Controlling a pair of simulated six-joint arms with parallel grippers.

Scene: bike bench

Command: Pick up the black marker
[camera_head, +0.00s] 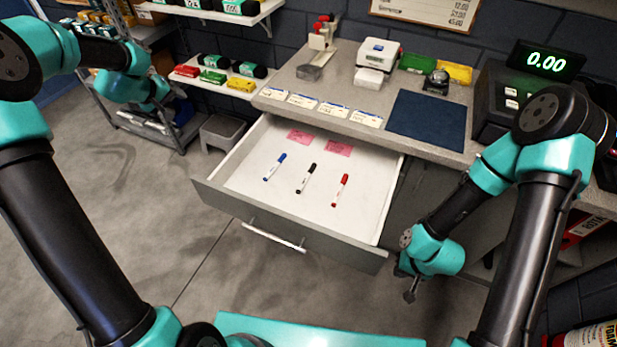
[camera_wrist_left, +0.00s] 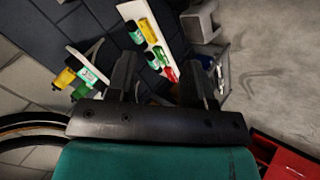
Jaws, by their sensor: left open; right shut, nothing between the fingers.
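The black marker (camera_head: 306,179) lies in the open drawer (camera_head: 250,185), between a blue marker (camera_head: 274,167) and a red marker (camera_head: 340,190). All three lie apart from each other on the white drawer bottom. My left gripper (camera_wrist_left: 157,82) is open and empty in the left wrist view. In the head view the left arm reaches to the upper left, far from the drawer, near the shelves. My right gripper (camera_head: 410,289) is shut and empty, pointing down to the right of the drawer front, away from the markers.
Two pink notes (camera_head: 338,147) lie at the back of the drawer. The drawer handle (camera_head: 273,238) is at the front. The counter (camera_head: 290,84) above holds labels, a blue mat (camera_head: 427,119) and a register (camera_head: 500,100). Shelves (camera_head: 215,75) with small boxes stand at left.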

